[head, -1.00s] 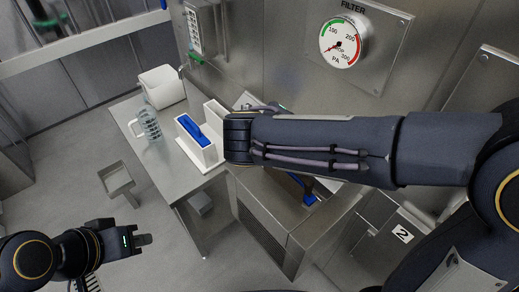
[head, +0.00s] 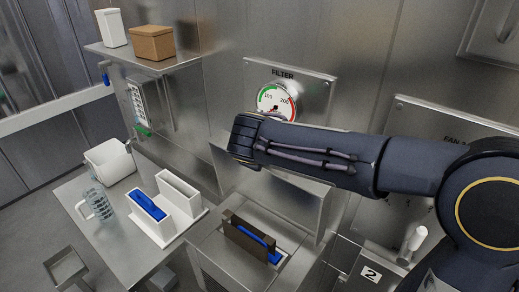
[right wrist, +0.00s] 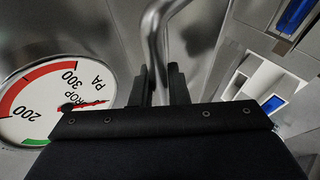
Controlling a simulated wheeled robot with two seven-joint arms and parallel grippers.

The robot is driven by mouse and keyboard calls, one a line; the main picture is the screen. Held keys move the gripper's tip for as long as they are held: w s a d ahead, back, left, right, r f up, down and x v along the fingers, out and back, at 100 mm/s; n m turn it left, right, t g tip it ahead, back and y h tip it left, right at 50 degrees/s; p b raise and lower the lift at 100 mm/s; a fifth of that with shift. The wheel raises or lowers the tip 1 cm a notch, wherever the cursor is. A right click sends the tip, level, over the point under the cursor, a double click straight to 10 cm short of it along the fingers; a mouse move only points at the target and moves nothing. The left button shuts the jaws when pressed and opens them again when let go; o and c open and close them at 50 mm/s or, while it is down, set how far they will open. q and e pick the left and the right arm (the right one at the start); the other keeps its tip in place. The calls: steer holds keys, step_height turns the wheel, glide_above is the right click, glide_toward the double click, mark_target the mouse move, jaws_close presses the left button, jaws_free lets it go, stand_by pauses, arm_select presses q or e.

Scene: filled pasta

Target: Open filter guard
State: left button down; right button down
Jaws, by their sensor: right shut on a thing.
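The metal filter guard (head: 285,197) stands raised in the head view, behind the opening of the steel housing (head: 205,245). A dark brown filter with a blue strip (head: 250,240) sits upright in that opening, uncovered. In the right wrist view my right gripper (right wrist: 160,78) is shut on the guard's bent metal bar handle (right wrist: 155,35). In the head view my right arm crosses in front of the guard, and its fingers are hidden. My left gripper is not in view.
The FILTER gauge (head: 276,98) is on the wall just above my right wrist. To the left, a steel table (head: 75,190) bears a white two-slot holder (head: 180,210) with a blue-topped piece, a glass mug (head: 98,203) and a white bin (head: 110,165). A shelf (head: 130,62) holds two containers.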

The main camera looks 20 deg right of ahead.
steer(key=c, duration=1.4)
jaws_free()
steer(key=b+v, duration=0.1)
steer(key=v, duration=0.6)
steer(key=shift+s+r, duration=0.25)
steer(key=shift+r, duration=0.05)
steer(key=shift+a, duration=0.1)
